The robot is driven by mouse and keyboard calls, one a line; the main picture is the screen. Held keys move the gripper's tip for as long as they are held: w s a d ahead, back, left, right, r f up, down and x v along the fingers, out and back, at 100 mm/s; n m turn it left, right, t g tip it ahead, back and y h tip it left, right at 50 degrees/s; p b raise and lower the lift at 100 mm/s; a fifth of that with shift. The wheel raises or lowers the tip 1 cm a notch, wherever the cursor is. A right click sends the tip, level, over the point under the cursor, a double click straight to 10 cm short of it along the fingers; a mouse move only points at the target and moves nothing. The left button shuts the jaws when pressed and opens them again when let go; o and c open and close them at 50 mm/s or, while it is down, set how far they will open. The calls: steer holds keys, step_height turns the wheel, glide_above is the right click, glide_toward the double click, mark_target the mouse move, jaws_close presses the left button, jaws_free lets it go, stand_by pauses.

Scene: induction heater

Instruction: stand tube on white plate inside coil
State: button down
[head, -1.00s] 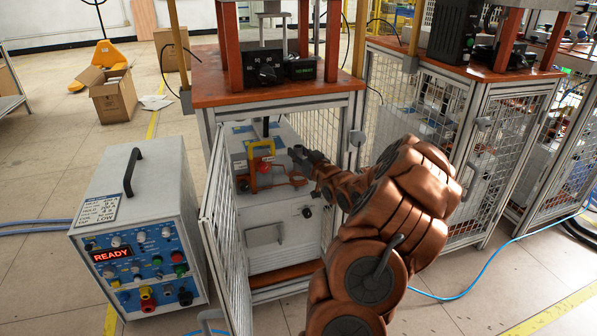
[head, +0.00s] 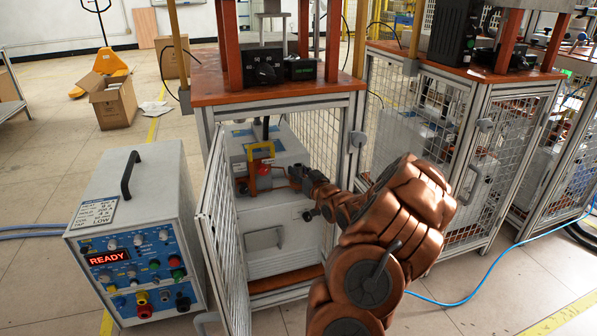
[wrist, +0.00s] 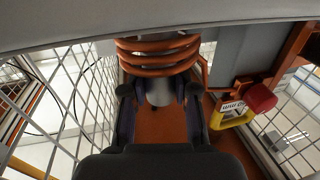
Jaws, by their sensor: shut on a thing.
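My gripper (wrist: 160,95) is shut on a grey tube (wrist: 157,92), which shows between the fingertips in the wrist view. The copper coil (wrist: 158,56) lies just above the fingers in that picture, in line with the tube. How far the tube is inside the coil is not clear, as the coil turns and fingers cover part of it. In the head view my gripper (head: 300,177) is inside the open cage, in front of the coil, which it mostly hides. I cannot make out the white plate in either view.
A yellow handle (head: 260,151) and red button (head: 263,169) sit just left of my gripper. The mesh door (head: 222,240) stands open at the left. Cage mesh (head: 320,140) is close on the right. A power unit (head: 135,235) reading READY stands on the floor.

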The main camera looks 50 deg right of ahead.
steer(key=shift+f, duration=0.1)
steer(key=c, duration=0.9)
jaws_free()
steer(key=shift+r, duration=0.25)
steer(key=shift+s+r, duration=0.15)
steer(key=shift+s, duration=0.05)
steer(key=shift+p+v, duration=1.65)
steer(key=shift+v, duration=4.15)
steer(key=shift+a, duration=0.1)
